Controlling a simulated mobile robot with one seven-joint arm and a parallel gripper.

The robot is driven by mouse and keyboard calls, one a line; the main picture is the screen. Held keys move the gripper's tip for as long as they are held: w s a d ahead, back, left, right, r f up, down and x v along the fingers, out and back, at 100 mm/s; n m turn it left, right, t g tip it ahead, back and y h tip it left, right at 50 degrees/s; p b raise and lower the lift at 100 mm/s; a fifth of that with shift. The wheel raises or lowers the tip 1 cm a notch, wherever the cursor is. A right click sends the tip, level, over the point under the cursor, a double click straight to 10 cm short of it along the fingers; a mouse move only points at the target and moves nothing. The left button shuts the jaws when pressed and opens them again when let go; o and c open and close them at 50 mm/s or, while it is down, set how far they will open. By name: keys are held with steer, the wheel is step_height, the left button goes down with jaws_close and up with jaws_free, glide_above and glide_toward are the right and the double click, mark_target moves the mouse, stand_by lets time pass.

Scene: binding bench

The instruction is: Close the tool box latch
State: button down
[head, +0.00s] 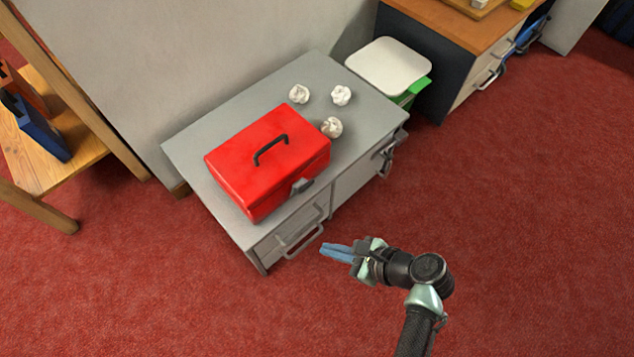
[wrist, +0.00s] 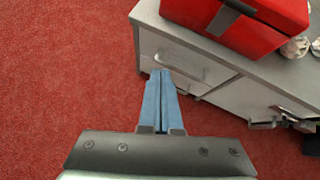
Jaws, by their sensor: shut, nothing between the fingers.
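The red tool box (head: 262,165) sits with its lid down on the grey cabinet, a black handle (head: 270,148) on top. Its grey latch (head: 301,186) is on the front face, towards my gripper. In the wrist view the box (wrist: 262,22) is cut off by the top edge, and the latch (wrist: 222,21) shows on its front. Whether the latch is fastened is too small to tell. My gripper (head: 322,249) has blue fingers, shut and empty. It is in front of the cabinet, apart from the box and latch. The fingertips (wrist: 160,73) show in the wrist view.
The grey cabinet (head: 225,98) has drawer handles (head: 301,240) jutting out near my gripper. Several crumpled white balls (head: 299,94) lie behind and beside the box. A white-lidded bin (head: 390,66) stands behind the cabinet. Red carpet in front is clear.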

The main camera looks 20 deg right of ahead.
steer(key=d+r+m+t+h+p, duration=0.1)
steer(key=d+r+m+t, duration=0.4)
steer(key=r, duration=0.4)
steer(key=b, duration=0.6)
glide_toward(301, 189)
steer(key=w+f, duration=0.2)
steer(key=w, duration=0.4)
steer(key=shift+a+f+n, duration=0.3)
steer(key=shift+a+f, duration=0.1)
steer(key=shift+a, duration=0.05)
